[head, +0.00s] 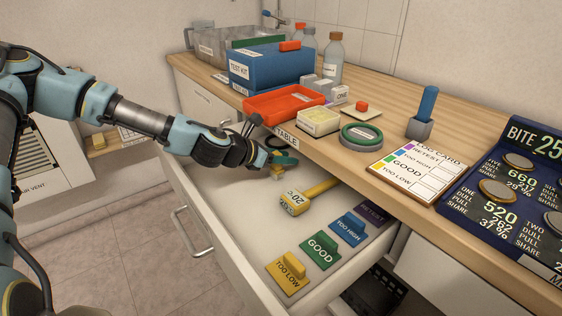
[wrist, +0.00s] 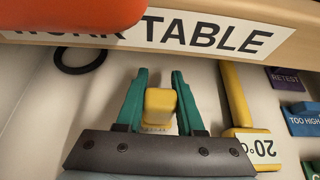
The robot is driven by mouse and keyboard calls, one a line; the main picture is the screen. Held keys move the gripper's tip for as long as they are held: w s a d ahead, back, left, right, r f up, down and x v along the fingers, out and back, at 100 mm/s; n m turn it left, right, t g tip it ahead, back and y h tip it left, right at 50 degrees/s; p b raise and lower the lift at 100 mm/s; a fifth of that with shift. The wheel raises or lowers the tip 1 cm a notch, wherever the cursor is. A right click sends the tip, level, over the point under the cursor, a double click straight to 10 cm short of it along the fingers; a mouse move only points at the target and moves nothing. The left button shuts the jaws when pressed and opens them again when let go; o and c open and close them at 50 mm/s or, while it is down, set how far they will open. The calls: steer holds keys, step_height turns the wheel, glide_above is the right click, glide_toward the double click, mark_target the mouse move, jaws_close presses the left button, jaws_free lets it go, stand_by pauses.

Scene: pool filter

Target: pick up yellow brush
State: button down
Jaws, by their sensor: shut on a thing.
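My gripper (head: 284,160) reaches down into the open drawer, just in front of the worktop edge. In the wrist view its two teal fingers (wrist: 159,76) stand on either side of a small yellow block-shaped piece, the yellow brush (wrist: 160,103), and are shut on it. Only the brush's yellow top and a pale, dark-flecked lower edge show; the rest is hidden. In the head view the gripper mostly covers it. I cannot tell whether it touches the drawer floor.
A yellow-handled tool marked 20°C (head: 294,202) lies to the right in the drawer (head: 232,222). A black ring (wrist: 80,60) lies to the left. TOO LOW (head: 287,272), GOOD (head: 320,250) and TOO HIGH blocks stand nearer. The worktop edge (wrist: 290,15) and red tray (wrist: 70,15) overhang closely.

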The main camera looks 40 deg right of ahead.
steer(key=shift+a+r, duration=0.35)
steer(key=p+v, duration=0.6)
steer(key=v, duration=0.9)
steer(key=shift+p, duration=0.4)
